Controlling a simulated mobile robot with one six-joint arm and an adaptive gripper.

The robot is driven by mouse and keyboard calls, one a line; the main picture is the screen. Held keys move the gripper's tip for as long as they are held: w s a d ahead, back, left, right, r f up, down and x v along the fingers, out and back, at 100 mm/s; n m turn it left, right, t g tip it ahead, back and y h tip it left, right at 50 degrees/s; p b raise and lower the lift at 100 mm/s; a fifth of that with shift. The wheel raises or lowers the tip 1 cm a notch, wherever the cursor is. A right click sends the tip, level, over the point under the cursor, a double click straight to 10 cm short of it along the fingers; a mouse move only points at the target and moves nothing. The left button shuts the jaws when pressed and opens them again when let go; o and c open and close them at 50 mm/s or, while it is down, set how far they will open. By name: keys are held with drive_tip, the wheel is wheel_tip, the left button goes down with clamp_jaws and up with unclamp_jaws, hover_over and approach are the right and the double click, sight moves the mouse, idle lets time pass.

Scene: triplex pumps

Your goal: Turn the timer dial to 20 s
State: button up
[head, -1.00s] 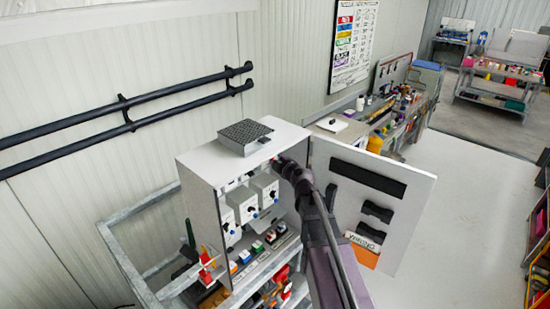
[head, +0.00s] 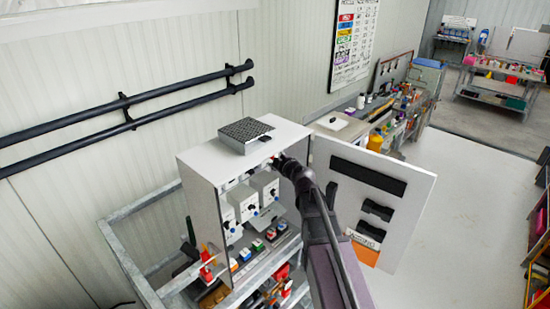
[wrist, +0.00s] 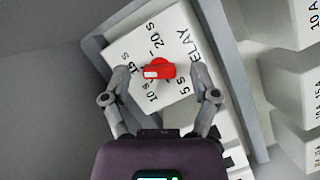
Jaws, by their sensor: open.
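The timer is a white box (wrist: 180,40) marked DELAY, with 5 s, 10 s, 15 s and 20 s around its dial. The red dial (wrist: 159,69) has a white end pointing left in the wrist view, toward the side with 10 s and 15 s; I cannot tell which mark it meets exactly. My gripper (wrist: 160,76) is open, with one finger on each side of the dial and visible gaps to it. In the head view my gripper (head: 281,162) reaches into the top of the open cabinet (head: 205,195), and the timer is mostly hidden there.
The open cabinet door (head: 405,185) is close to the right of my arm. Several coloured switches (head: 258,245) sit lower in the cabinet. A perforated box (head: 246,134) lies on its top.

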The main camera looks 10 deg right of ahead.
drive_tip(key=shift+f+n+t+b, duration=0.1)
drive_tip(key=shift+n+t+b, duration=0.45)
drive_tip(key=shift+n+b, duration=0.55)
drive_tip(key=shift+f+n+t+b, duration=0.1)
drive_tip(key=shift+n+t+b, duration=0.55)
drive_tip(key=shift+n, duration=0.75)
drive_tip(key=shift+n+t+y+b, duration=0.3)
drive_tip(key=shift+n+t+b, duration=0.3)
drive_tip(key=shift+n+b, duration=1.2)
